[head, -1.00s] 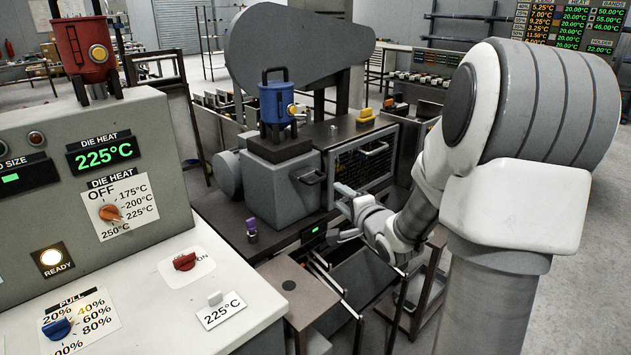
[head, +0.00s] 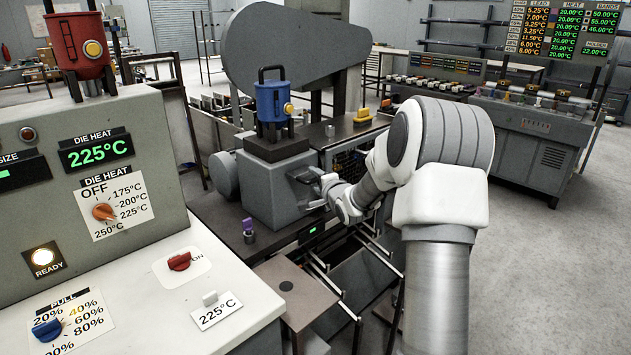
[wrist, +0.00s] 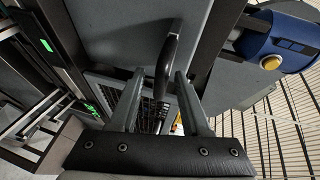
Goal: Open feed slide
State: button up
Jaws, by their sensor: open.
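A dark curved handle (wrist: 169,62) on the side of the grey machine housing (head: 268,190) shows in the wrist view. It also shows in the head view (head: 308,174). I cannot tell for sure whether it belongs to the feed slide. My gripper (wrist: 157,76) is open, and the handle appears between its two fingertips. I cannot tell whether either finger touches it. In the head view my gripper (head: 318,190) is at the right side of the housing, partly hidden by my wrist. The blue hopper (head: 272,103) stands on top of the housing and also shows at right in the wrist view (wrist: 275,45).
The control panel (head: 100,190) stands at left, with its white desk (head: 150,310) in front. Open rails and a bin (head: 340,300) lie below my arm. Open floor (head: 560,240) is at right.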

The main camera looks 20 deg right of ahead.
grip_shut()
dwell(1.5)
